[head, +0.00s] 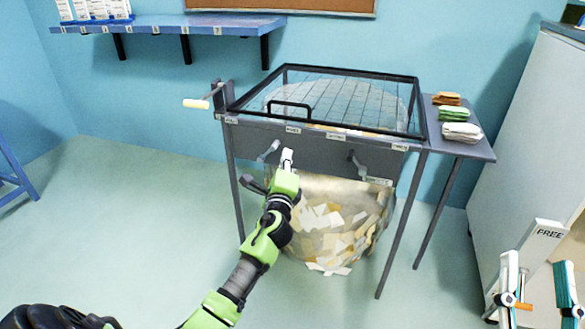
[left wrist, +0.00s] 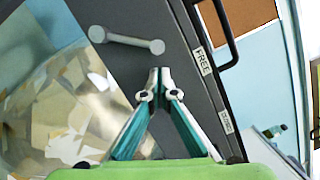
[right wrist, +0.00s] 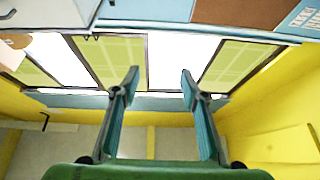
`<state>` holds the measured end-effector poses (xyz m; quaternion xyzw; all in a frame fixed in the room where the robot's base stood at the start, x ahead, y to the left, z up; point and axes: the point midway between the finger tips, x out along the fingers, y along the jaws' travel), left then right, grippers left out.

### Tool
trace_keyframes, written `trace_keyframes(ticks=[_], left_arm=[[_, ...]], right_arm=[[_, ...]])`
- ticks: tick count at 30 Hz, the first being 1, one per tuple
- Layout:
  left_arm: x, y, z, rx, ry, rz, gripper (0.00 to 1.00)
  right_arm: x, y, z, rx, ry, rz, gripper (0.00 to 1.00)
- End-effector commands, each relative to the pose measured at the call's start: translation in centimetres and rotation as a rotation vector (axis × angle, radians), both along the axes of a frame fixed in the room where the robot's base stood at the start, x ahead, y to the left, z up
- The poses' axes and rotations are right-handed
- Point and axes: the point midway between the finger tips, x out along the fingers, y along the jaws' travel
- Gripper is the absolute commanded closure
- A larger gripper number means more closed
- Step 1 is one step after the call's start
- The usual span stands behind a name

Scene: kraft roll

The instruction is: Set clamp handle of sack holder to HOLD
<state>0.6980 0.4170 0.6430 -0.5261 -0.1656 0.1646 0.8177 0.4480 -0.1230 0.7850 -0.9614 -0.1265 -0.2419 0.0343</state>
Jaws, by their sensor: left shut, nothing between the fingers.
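The sack holder (head: 320,148) is a dark grey frame with a glass-like lid and a full sack (head: 325,215) under it. A short grey handle (head: 268,151) is at the front panel's left; the left wrist view also shows it (left wrist: 127,40), tilted, near a FREE label (left wrist: 203,62). A second handle (head: 357,165) is further right. I cannot tell which is the clamp handle. My left gripper (head: 287,155) is shut and empty, just right of the left handle, apparently apart from it. My right gripper (right wrist: 158,72) is open and empty.
A side table (head: 475,148) carries folded stacks. A white cabinet (head: 535,130) stands at right. A white FREE strip (head: 549,233) is at lower right. Floor at left is clear.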

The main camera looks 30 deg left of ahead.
Motion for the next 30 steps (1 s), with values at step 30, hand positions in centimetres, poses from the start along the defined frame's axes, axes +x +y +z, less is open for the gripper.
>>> trace_keyframes(ticks=[30], left_arm=[[-0.2, 1.6, 1.1, -0.052, -0.012, -0.001, 1.0]], right_arm=[[1.6, -0.1, -4.0, -0.056, 0.202, -0.012, 0.6]])
